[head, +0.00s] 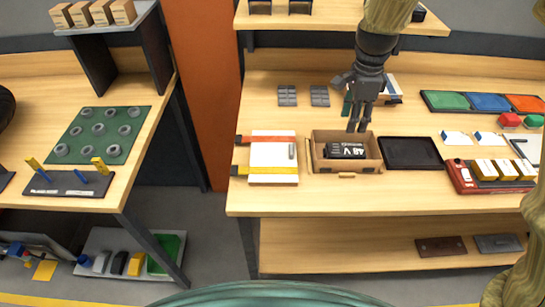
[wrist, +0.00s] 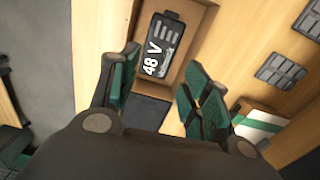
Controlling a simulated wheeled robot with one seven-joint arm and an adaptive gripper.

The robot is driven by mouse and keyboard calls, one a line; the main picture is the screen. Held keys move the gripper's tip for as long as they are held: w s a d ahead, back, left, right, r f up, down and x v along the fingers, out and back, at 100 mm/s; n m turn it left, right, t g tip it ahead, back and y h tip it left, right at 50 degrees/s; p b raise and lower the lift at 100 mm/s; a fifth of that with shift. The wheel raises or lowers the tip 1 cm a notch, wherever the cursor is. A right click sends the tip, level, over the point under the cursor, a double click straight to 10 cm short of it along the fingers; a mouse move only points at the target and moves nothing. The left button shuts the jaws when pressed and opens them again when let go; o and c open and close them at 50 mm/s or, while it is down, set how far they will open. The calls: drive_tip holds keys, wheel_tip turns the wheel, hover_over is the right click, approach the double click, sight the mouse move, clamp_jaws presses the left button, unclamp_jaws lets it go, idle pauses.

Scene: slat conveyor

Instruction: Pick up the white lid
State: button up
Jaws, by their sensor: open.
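A flat white panel (head: 274,163) lies on the right-hand bench, with an orange and a yellow strap across it and a small grey piece near its right edge. It looks the most like a white lid, but I cannot tell for sure. It is outside the wrist view. My gripper (head: 357,128) points down above the open cardboard box (head: 376,166), to the right of the panel and apart from it. In the wrist view my gripper (wrist: 160,62) has its green-padded fingers spread, with nothing between them.
A black 48 V battery (head: 347,150) lies in the box. A black tray (head: 411,153) is right of the box. Two grey pads (head: 287,95) lie behind the panel. A red case (head: 490,176) and coloured trays (head: 488,102) stand farther right. Bare wood lies in front of the panel.

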drive_tip(key=s+a+f+n+b, duration=0.2)
drive_tip(key=a+n, duration=0.7)
drive_tip(key=n+b, duration=0.2)
drive_tip(key=n, duration=0.6)
approach(292, 151)
drive_tip(key=shift+n, duration=0.3)
drive_tip(key=shift+f+p, duration=1.6)
drive_tip(key=shift+f, duration=2.95)
clamp_jaws()
